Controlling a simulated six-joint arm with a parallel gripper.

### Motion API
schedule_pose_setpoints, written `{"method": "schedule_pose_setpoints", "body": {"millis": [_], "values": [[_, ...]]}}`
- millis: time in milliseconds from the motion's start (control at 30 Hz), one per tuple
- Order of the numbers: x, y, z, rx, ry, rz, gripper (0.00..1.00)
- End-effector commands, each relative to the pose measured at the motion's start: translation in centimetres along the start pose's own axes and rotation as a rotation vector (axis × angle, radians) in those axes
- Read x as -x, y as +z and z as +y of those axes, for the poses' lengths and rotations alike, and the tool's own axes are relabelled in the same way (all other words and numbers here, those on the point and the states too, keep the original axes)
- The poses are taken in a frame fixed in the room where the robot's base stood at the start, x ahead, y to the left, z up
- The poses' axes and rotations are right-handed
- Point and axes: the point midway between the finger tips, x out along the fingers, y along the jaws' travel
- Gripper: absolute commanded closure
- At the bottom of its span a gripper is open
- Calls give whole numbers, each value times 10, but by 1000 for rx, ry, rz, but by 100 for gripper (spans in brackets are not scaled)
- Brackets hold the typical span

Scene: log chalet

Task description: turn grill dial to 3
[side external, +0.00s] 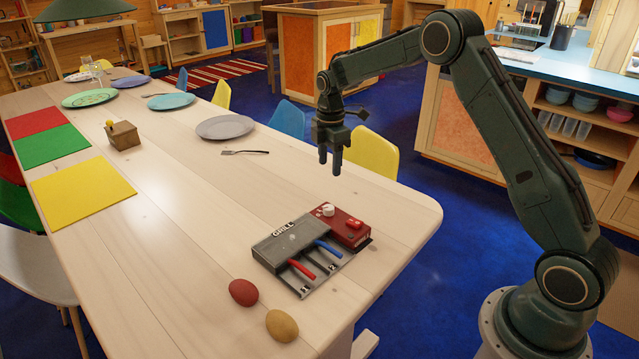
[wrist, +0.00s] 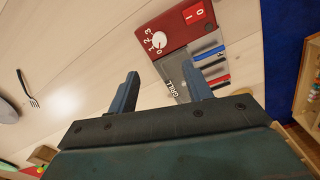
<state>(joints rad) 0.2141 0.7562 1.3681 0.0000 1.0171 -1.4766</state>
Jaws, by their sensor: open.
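The grill (side external: 290,243) is a grey box lying on the wooden table, with a red control panel (side external: 350,230) at its back right end. A white round dial (side external: 328,210) sits on the panel; in the wrist view the dial (wrist: 158,40) has the marks 0, 1, 2, 3 beside it. Which mark it points to is too small to tell. A red switch (side external: 354,223) marked I and O is on the same panel. My gripper (side external: 330,168) is open and empty, fingers pointing down, above the table behind the grill and apart from it.
Red (side external: 302,269) and blue (side external: 328,249) handles stick out from the grill. A red egg (side external: 243,292) and a yellow egg (side external: 282,326) lie in front. A fork (side external: 245,152) and grey plate (side external: 225,127) lie behind left. The table's right edge is close to the grill.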

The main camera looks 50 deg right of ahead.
Motion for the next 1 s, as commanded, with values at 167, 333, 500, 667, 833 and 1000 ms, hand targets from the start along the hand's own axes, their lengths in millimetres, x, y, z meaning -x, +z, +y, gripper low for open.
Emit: {"method": "schedule_pose_setpoints", "body": {"millis": [167, 333, 500, 667, 833, 1000], "values": [[-2, 0, 1, 5, -1, 0, 50], [-5, 0, 1, 4, -1, 0, 50], [-18, 0, 0, 3, -3, 0, 50], [-36, 0, 0, 3, -3, 0, 50], [-62, 0, 0, 3, -5, 0, 50], [-89, 0, 0, 2, -3, 0, 50]]}}
